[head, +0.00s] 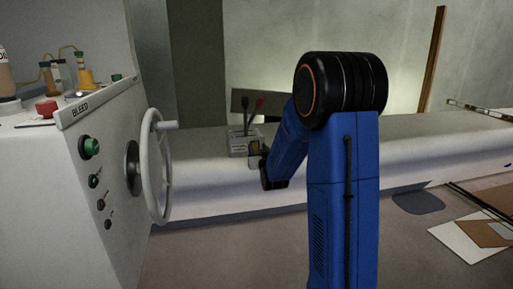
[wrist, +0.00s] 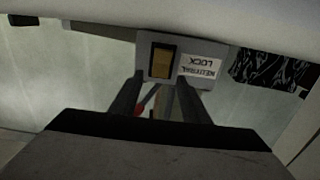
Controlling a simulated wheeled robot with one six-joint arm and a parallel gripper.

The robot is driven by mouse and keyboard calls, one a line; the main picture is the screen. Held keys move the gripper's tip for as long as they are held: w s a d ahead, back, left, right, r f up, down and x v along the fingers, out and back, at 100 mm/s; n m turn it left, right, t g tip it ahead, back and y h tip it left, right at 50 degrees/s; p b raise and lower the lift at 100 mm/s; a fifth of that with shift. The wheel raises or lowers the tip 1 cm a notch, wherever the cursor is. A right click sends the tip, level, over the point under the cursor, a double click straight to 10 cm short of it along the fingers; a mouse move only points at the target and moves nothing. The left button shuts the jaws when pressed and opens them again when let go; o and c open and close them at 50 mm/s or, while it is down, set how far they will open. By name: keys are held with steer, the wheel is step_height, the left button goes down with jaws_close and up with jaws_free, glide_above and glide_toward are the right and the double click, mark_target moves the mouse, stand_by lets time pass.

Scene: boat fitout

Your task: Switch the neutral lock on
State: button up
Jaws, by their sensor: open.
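The neutral lock is an amber rocker switch (wrist: 162,61) in a dark frame on the face of a grey box. A white label (wrist: 200,67) reading NEUTRAL LOCK sits beside it, upside down in the wrist view. In the head view the grey control box (head: 240,146) stands on the white ledge, with a black-knobbed and a red-knobbed lever on top. My gripper (wrist: 161,80) is open and empty, its two fingers pointing at the switch face. I cannot tell whether they touch it. In the head view the gripper (head: 258,162) is at the box's front right, partly hidden by my arm.
A white console (head: 80,190) with a handwheel (head: 160,165), green and red buttons and a BLEED label stands at the left. Bottles (head: 80,75) stand on it. The white ledge (head: 410,145) runs right, with a level (head: 480,110) on it. Flat panels (head: 480,238) lie at lower right.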

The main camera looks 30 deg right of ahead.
mark_target(255, 147)
steer(key=shift+x, duration=1.45)
